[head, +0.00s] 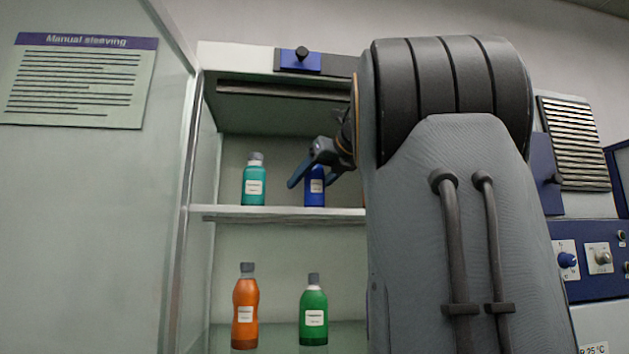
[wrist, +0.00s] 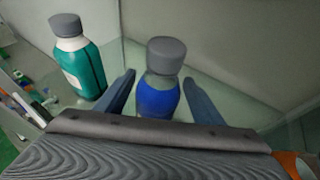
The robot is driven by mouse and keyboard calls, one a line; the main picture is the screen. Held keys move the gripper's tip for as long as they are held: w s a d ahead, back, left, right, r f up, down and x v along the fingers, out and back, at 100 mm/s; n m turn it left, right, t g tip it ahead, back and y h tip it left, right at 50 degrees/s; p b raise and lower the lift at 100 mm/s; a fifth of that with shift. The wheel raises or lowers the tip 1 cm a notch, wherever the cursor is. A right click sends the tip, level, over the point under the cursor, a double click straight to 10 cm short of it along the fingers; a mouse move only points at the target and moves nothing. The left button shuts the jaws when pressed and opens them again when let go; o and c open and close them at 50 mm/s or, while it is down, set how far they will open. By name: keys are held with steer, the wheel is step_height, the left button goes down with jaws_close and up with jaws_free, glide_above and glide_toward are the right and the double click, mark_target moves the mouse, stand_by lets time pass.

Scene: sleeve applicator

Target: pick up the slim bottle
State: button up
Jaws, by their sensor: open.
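A slim blue bottle (head: 315,190) with a white label stands upright on the upper shelf of the cabinet. In the wrist view the blue bottle (wrist: 158,98) has a grey cap and stands between the two fingers of my gripper (wrist: 159,80). In the head view my gripper (head: 311,182) is at the bottle and covers its upper part and cap. The fingers are open, one on each side, with a visible gap to the bottle. The lower part of the bottle is hidden in the wrist view by my gripper's body.
A teal bottle (head: 254,182) stands on the same shelf (head: 270,213), left of the blue one. An orange bottle (head: 245,310) and a green bottle (head: 313,313) stand on the level below. A clear door (head: 110,220) is at the left. My arm hides the cabinet's right side.

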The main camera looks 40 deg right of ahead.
steer(key=shift+w+f, duration=0.15)
steer(key=shift+w, duration=0.15)
steer(key=c, duration=1.3)
